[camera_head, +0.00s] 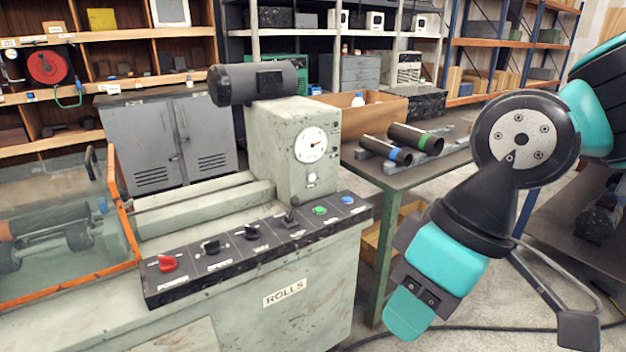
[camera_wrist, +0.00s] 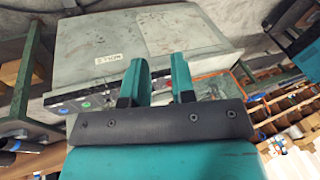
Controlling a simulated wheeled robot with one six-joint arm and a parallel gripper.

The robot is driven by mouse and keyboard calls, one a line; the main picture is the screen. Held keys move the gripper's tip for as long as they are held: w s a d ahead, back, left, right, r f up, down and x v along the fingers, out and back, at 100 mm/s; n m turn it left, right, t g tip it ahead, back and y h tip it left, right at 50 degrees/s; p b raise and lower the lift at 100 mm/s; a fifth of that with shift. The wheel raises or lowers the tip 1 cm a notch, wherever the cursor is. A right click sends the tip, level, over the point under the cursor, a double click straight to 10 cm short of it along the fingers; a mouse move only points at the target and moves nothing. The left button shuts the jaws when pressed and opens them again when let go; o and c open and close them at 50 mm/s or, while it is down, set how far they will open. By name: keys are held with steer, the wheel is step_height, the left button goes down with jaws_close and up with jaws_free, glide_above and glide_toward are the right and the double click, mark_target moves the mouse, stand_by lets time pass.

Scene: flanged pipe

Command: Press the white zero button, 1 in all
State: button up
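A small white button (camera_head: 312,180) sits on the front of the machine's upright housing, just below the round white dial (camera_head: 311,145). I cannot read any marking on it. My gripper (camera_head: 410,305) hangs to the right of the machine, lower than the button and well apart from it. In the wrist view my gripper's two teal fingers (camera_wrist: 160,72) stand apart with nothing between them. The wrist view shows the machine's front and its ROLLS label (camera_wrist: 109,58) beyond the fingers; I cannot make out the white button there.
The control panel (camera_head: 262,245) carries a red knob (camera_head: 167,263), black switches, a lever (camera_head: 290,216), a green button (camera_head: 320,210) and a blue button (camera_head: 347,199). A motor (camera_head: 254,83) tops the housing. A table (camera_head: 440,165) with pipes stands behind at right. A cable lies on the floor.

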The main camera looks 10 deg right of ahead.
jaws_close()
stand_by(1.4)
